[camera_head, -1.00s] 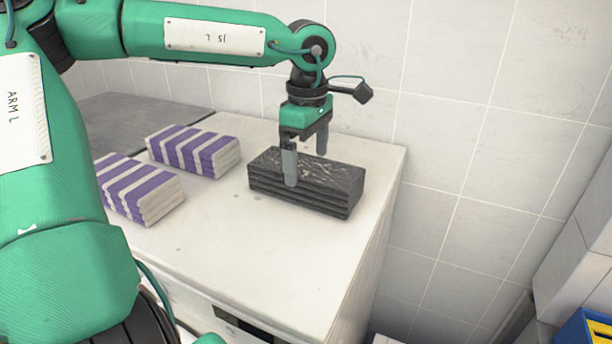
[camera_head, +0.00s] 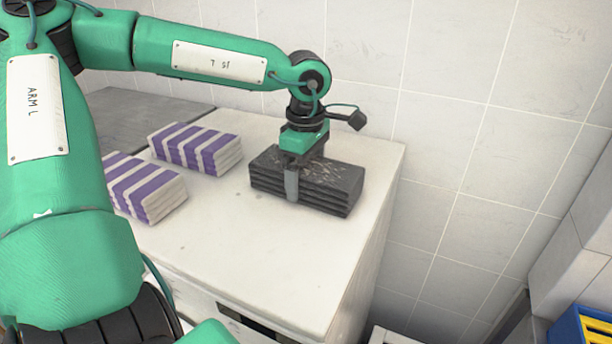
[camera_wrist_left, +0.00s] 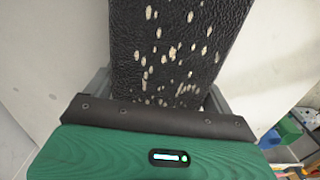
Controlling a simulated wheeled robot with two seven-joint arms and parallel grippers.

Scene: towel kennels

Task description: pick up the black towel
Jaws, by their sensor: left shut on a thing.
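The black towel (camera_head: 330,180) is a folded stack with pale specks on top. It lies on the white cabinet top near its right end. My left gripper (camera_head: 296,180) is down over the towel, with one finger against its front side; the far finger is hidden behind the towel. In the left wrist view the black towel (camera_wrist_left: 170,45) runs between the two fingers, which sit at its sides. The left gripper (camera_wrist_left: 160,100) is shut on it. The towel appears to still rest on the cabinet top. My right gripper is not in view.
Two folded purple-and-white striped towels (camera_head: 196,148) (camera_head: 145,187) lie to the left on the white cabinet top (camera_head: 255,245). A grey panel (camera_head: 145,118) is behind them. A tiled wall stands behind and right. A blue crate with yellow (camera_head: 585,328) is at the lower right.

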